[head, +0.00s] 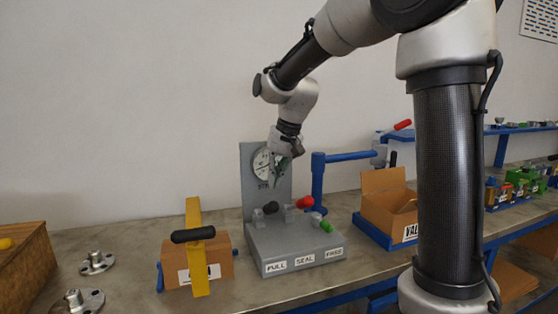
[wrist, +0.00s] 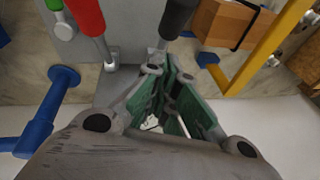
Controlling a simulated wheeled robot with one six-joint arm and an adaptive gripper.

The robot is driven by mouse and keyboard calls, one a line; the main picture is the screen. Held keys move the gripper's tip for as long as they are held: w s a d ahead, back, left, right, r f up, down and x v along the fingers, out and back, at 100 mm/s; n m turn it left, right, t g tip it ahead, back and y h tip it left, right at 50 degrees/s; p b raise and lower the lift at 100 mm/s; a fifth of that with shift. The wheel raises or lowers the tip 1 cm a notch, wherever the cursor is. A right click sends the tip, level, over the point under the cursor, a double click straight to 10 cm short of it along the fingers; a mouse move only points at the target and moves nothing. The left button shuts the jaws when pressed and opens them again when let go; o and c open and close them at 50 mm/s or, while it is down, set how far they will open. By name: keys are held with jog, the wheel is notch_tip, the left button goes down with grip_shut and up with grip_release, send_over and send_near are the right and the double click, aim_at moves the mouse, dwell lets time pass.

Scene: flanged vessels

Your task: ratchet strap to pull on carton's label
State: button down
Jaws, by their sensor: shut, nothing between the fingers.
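A grey bench device (head: 300,245) has a dial plate behind it and three front labels, reading PULL, SEAL and a third I cannot read surely. Its black (head: 271,208), red (head: 304,202) and green-tipped (head: 326,226) levers stand left to right. In the wrist view the black lever (wrist: 178,14) and red lever (wrist: 86,14) show ahead of the fingers. A brown block (head: 218,262) with a white label sits left, under a yellow upright (head: 194,220) with a black handle. An open carton (head: 385,205) has a partly hidden label (head: 410,232). My gripper (head: 275,180) is shut, empty, before the dial, above the levers.
A blue post with a horizontal arm (head: 318,178) stands right of the device and shows in the wrist view (wrist: 62,80). Metal flanges (head: 95,264) lie at the left. Bare bench lies between the flanges and the brown block.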

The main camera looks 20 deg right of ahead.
aim_at(266, 210)
jog(key=shift+s+a+f, duration=0.25)
jog(key=shift+s+f, duration=0.25)
jog(key=shift+f, duration=0.15)
jog(key=shift+s+a+f, duration=0.2)
jog(key=shift+s+f, duration=0.3)
jog(key=shift+f, duration=0.15)
jog(key=shift+s+f, duration=1.1)
jog(key=shift+f, duration=0.45)
jog(key=shift+s+f, duration=0.8)
jog(key=shift+f, duration=0.4)
jog(key=shift+s+f, duration=0.75)
jog(key=shift+f, duration=0.45)
